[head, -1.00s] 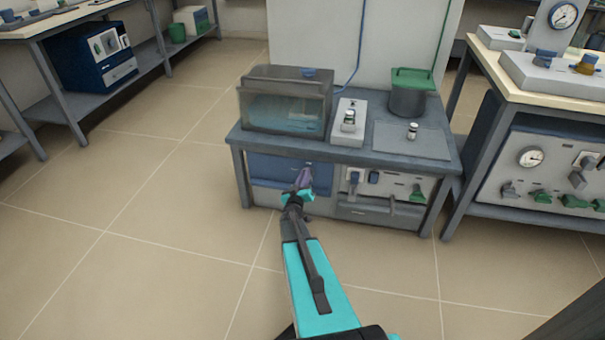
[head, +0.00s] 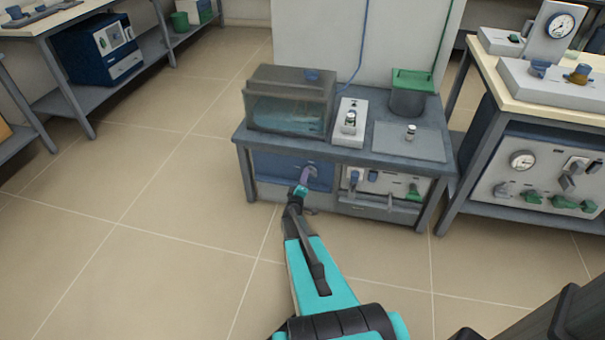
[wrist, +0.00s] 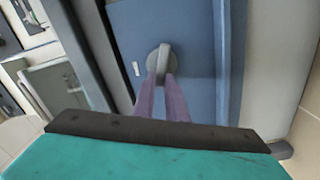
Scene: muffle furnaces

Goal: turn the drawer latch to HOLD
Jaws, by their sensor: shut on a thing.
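The drawer latch (wrist: 163,58) is a round grey knob with a raised bar, set on a blue drawer front (wrist: 198,32) in the wrist view. In the head view the blue front (head: 276,170) is under the bench, and the latch is mostly hidden by my gripper. My gripper (wrist: 163,80), with purple fingers, is shut on the latch's bar. The bar looks close to upright in the wrist view. A small white mark (wrist: 136,69) is left of the knob. No HOLD label can be read. My gripper also shows in the head view (head: 306,176).
A grey bench (head: 350,152) carries a glass-sided tank (head: 290,100), a white switch box (head: 349,122) and a green-lidded pot (head: 409,93). Right of the blue front is a panel with knobs (head: 386,183). The tiled floor on the left is clear.

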